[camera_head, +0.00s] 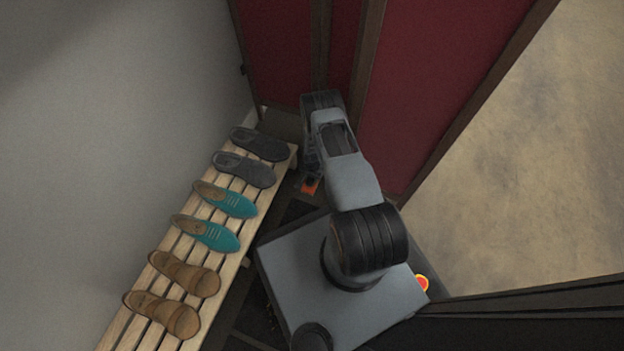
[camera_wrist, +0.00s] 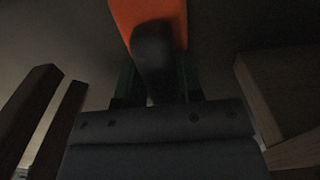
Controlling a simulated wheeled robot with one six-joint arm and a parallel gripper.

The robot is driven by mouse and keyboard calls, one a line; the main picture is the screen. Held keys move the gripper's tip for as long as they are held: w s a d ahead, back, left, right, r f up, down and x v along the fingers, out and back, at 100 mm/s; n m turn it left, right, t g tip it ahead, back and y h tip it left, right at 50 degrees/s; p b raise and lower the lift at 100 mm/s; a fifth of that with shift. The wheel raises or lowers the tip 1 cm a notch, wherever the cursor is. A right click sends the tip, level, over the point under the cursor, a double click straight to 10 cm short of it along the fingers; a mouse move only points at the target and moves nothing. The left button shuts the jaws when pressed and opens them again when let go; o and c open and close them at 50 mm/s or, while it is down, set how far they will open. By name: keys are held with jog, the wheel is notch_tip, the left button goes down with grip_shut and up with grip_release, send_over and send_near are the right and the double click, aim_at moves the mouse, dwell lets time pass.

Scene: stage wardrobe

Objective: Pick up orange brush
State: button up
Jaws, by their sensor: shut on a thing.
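The orange brush (camera_wrist: 122,14) shows at the top of the wrist view, with a dark rounded part (camera_wrist: 153,50) in front of its orange surface. My gripper (camera_wrist: 156,78) is shut on it, with one finger on each side of the dark part. In the head view, a small patch of the orange brush (camera_head: 309,187) shows below my arm's end, beside the bench's far end. My gripper is mostly hidden by my arm there. I cannot tell whether the brush touches the floor.
A slatted wooden bench (camera_head: 286,158) stands close on the left, bearing black shoes (camera_head: 245,170), teal shoes (camera_head: 206,233) and brown shoes (camera_head: 162,314). Dark red framed panels (camera_head: 440,80) stand behind and to the right of my arm. Open floor (camera_head: 540,170) lies beyond them at right.

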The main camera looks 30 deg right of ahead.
grip_shut()
notch_tip(320, 180, up, 10)
jog(key=p, duration=0.5)
